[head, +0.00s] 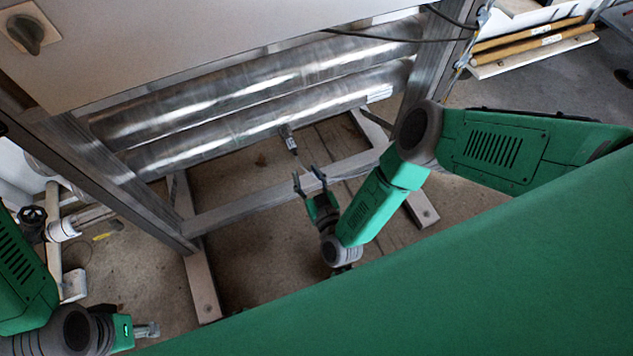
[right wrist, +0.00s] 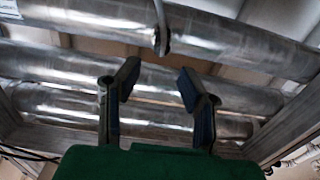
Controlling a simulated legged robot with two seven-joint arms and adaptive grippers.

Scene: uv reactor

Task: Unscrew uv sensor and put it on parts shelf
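The uv sensor (head: 287,136) looks like a small dark fitting on the underside of the lower steel tube (head: 225,137), with a thin piece hanging from it. In the right wrist view a grey fitting (right wrist: 162,35) hangs from a tube, above the gap between the fingers. My right gripper (head: 308,178) is open and empty, below and slightly right of the sensor, apart from it. Its spread fingers also show in the right wrist view (right wrist: 158,88). My left gripper (head: 147,330) is at the lower left, far from the sensor; its fingers are too small to judge. I cannot clearly identify the parts shelf.
A metal frame with a crossbar (head: 280,190) and legs surrounds the space under the tubes. A grey cabinet panel (head: 150,40) overhangs them. Pipes and a valve (head: 60,228) stand at left. A board with wooden bars (head: 535,50) is at upper right.

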